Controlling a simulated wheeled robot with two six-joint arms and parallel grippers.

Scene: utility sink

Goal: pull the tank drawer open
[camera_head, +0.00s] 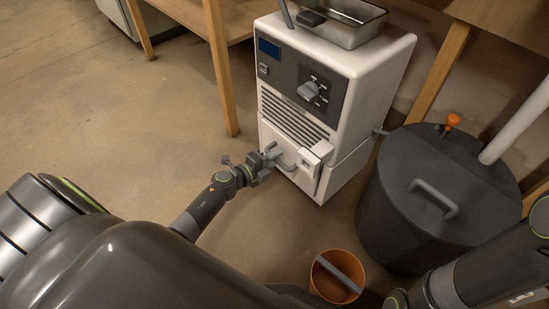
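The tank drawer (301,178) is the pale front low on a white machine (350,95), below a dark vent grille. Its front stands a little proud of the machine on the right side. A grey bar handle (287,164) is on the drawer front. My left gripper (275,157) is at the handle, reaching in from the left. Its fingers overlap the handle in the picture; they are too small to tell whether they are closed on it. My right arm shows at the bottom right, but its gripper is not in view.
A metal pan (341,22) sits on top of the machine. A dark lidded bin (425,200) stands close on the right, and an orange bucket (334,281) stands on the floor in front. Wooden table legs (220,70) rise on the left; open floor lies beyond.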

